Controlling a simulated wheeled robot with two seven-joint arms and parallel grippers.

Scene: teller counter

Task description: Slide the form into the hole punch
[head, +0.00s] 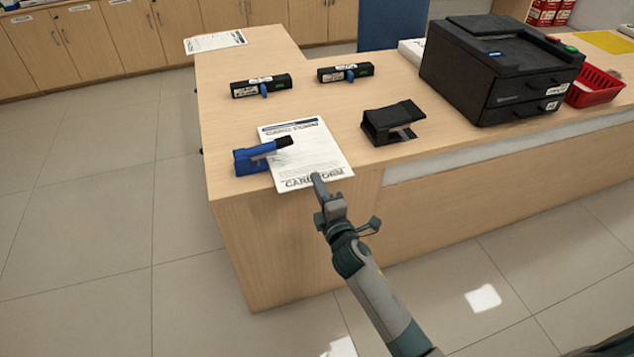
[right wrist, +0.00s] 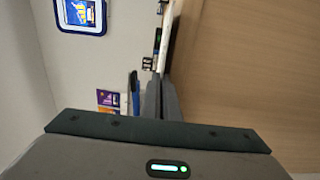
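The white form (head: 308,150) lies flat on the counter, with its near edge sticking out past the counter's front edge. My right gripper (head: 319,181) is at that near edge. In the right wrist view its fingers (right wrist: 160,98) are close together, with the form's thin white edge (right wrist: 162,45) running in between the tips. A black device with a raised wide lever (head: 392,122), which looks like the hole punch, stands right of the form, apart from it. A blue device with a black-tipped arm (head: 250,162) stands at the form's left edge. My left gripper is out of view.
Two black stamp-like bars (head: 243,90) (head: 336,75) lie behind the form. A black printer (head: 498,68) and a red basket (head: 597,88) stand to the right. Another sheet (head: 214,42) lies at the back left. The counter between form and black device is clear.

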